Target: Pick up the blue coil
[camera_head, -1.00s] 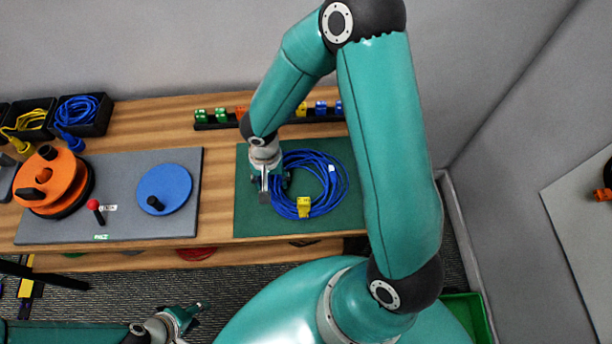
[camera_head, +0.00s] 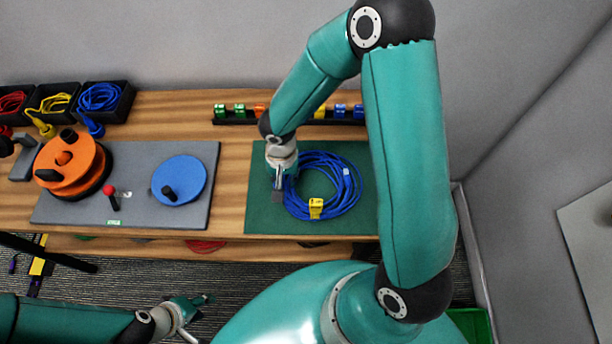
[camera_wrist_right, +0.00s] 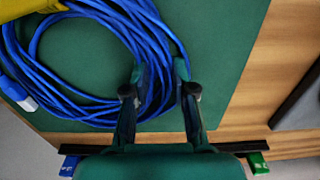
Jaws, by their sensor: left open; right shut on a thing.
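The blue coil (camera_head: 357,188) of cable lies on the green mat (camera_head: 262,216), with a yellow tag (camera_head: 316,208) at its near side. My right gripper (camera_head: 280,186) is at the coil's left edge, pointing down. In the right wrist view, the two fingers (camera_wrist_right: 158,76) stand on either side of strands of the blue coil (camera_wrist_right: 150,38), shut on its edge. The exact contact is partly hidden by the fingers. My left gripper (camera_head: 196,315) is open and empty, low in front of the table, far from the coil.
A grey board (camera_head: 135,205) left of the mat holds an orange spool (camera_head: 85,160) and a blue disc (camera_head: 185,178). Black bins (camera_head: 118,112) with cables stand at the back left. A black rack (camera_head: 285,121) of coloured connectors runs behind the mat.

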